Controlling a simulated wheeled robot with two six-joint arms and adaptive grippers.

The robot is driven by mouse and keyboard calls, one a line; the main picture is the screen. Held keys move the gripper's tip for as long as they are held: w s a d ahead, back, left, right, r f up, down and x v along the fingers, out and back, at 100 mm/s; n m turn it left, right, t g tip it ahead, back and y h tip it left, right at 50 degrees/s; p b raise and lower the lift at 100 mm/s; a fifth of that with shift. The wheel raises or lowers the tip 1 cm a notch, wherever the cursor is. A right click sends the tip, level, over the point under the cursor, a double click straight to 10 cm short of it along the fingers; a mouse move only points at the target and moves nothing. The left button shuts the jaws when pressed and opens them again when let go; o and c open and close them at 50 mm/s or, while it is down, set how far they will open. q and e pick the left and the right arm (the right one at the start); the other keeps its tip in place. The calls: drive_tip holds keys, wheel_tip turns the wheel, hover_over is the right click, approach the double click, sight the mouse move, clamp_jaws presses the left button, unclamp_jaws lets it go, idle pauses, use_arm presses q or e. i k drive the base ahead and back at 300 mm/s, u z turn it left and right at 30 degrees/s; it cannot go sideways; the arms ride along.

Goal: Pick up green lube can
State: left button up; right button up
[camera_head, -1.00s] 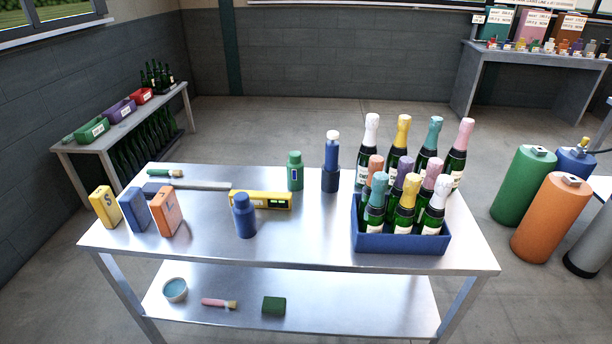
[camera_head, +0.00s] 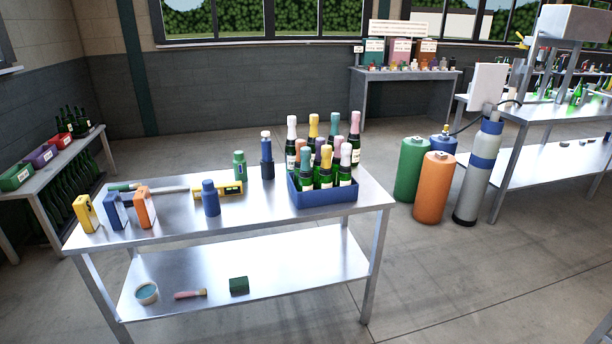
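A green can (camera_head: 239,165) stands upright near the back of the steel table (camera_head: 240,222), behind the right end of a yellow level-like tool (camera_head: 231,190). It is partly hidden by that tool. To its right stands a dark blue bottle with a white cap (camera_head: 266,155), and in front of it to the left a blue can (camera_head: 210,198). Neither of my grippers shows in the view.
A blue crate (camera_head: 323,198) of foil-topped bottles stands on the table's right end. Yellow (camera_head: 86,213), blue (camera_head: 115,211) and orange (camera_head: 144,207) boxes stand at the left. Large green (camera_head: 411,168) and orange (camera_head: 435,187) cylinders stand on the floor to the right. Floor in front is clear.

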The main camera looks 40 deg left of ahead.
sight(239, 163)
drive_tip(key=z, duration=0.4)
drive_tip(key=i, duration=2.05)
drive_tip(key=u, duration=1.2)
drive_tip(key=i, duration=0.75)
drive_tip(key=u, duration=0.85)
